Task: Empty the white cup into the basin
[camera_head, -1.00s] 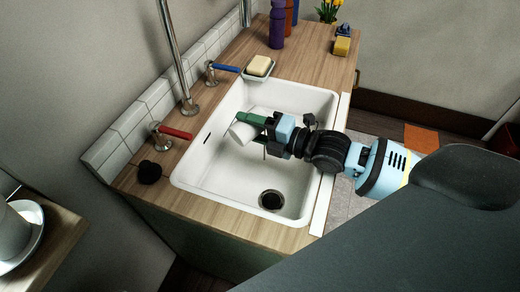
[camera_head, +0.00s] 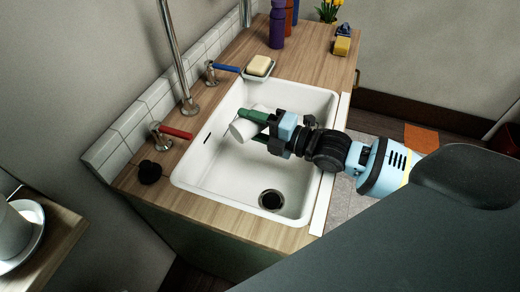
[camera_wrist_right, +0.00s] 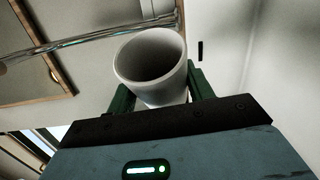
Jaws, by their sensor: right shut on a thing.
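The white cup (camera_head: 241,130) is held tipped on its side above the white basin (camera_head: 220,170). My right gripper (camera_head: 256,125) is shut on the cup, with its green fingers on either side of the wall. In the right wrist view the cup (camera_wrist_right: 150,68) shows its open mouth and a grey inside wall; I see no liquid in it, but its deepest part is shaded. The basin's dark drain (camera_head: 271,199) lies below and nearer. No stream shows under the cup now. My left gripper is not in view.
A tall metal spout (camera_head: 177,60) and taps with red (camera_head: 175,132) and blue (camera_head: 225,68) handles stand at the basin's left. A soap dish (camera_head: 259,68), bottles (camera_head: 278,25) and a sponge (camera_head: 342,46) stand behind. The basin's near part is clear.

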